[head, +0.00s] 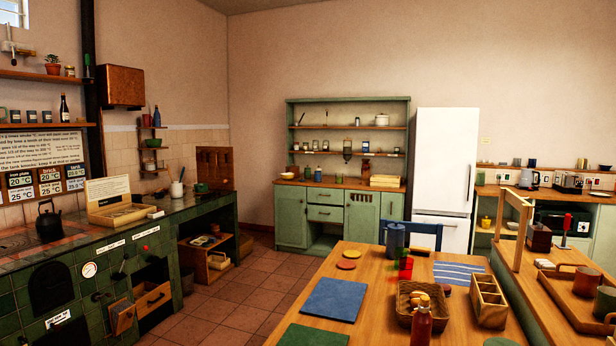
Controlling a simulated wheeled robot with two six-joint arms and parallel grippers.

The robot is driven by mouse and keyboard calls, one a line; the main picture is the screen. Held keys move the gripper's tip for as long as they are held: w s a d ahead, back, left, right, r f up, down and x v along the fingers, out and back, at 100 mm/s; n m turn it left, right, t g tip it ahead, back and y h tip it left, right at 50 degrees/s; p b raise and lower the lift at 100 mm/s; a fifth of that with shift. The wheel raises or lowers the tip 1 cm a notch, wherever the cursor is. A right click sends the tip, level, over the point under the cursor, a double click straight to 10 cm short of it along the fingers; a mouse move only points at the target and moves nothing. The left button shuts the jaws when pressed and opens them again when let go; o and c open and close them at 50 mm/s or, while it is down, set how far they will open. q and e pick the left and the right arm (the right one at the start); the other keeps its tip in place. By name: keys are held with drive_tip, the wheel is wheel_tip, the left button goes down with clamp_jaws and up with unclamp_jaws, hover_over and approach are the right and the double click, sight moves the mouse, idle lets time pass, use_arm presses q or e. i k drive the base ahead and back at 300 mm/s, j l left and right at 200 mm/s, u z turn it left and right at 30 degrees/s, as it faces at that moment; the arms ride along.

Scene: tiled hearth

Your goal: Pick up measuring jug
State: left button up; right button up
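I cannot make out a thing that is surely the measuring jug. A blue-grey vessel (394,240) stands upright at the far edge of the wooden table (300,322). A red and green item (405,266) is just in front of it. Small jars and vessels on the green dresser (290,215) are too small to tell apart. A white pot with a utensil (177,190) stands on the tiled hearth counter at left. Neither of my grippers is in view.
A wicker basket (410,317), a compartment box (487,309) and a blue mat (335,299) lie on the table. A black kettle (48,222) stands on the hearth. A white fridge (443,165) is at the back. The tiled floor (230,292) between hearth and table is clear.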

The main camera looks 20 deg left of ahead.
sight(339, 176)
drive_tip(key=j+u, duration=0.25)
drive_tip(key=i+j+u, duration=0.15)
drive_tip(key=j+u, duration=0.15)
drive_tip(key=j, duration=0.15)
drive_tip(key=i+j+u, duration=0.1)
drive_tip(key=j+u, duration=0.15)
drive_tip(key=i+j+u, duration=0.35)
drive_tip(key=j, duration=0.15)
drive_tip(key=i+j+u, duration=0.65)
drive_tip(key=i+j+z, duration=0.15)
drive_tip(key=i+z, duration=0.2)
drive_tip(key=i+j+z, duration=0.35)
drive_tip(key=i, duration=0.2)
drive_tip(key=i+l+z, duration=0.35)
drive_tip(key=i, duration=0.25)
drive_tip(key=i+z, duration=0.35)
drive_tip(key=i, duration=0.2)
drive_tip(key=i+j+z, duration=0.1)
drive_tip(key=i+z, duration=0.3)
drive_tip(key=i, duration=1.25)
drive_tip(key=i+u, duration=0.15)
drive_tip(key=i, duration=0.85)
drive_tip(key=i+u, duration=0.3)
drive_tip(key=i, duration=1.6)
drive_tip(key=i+j+z, duration=0.2)
drive_tip(key=i, duration=0.2)
drive_tip(key=i+j+z, duration=0.25)
drive_tip(key=i, duration=0.15)
drive_tip(key=l, duration=0.1)
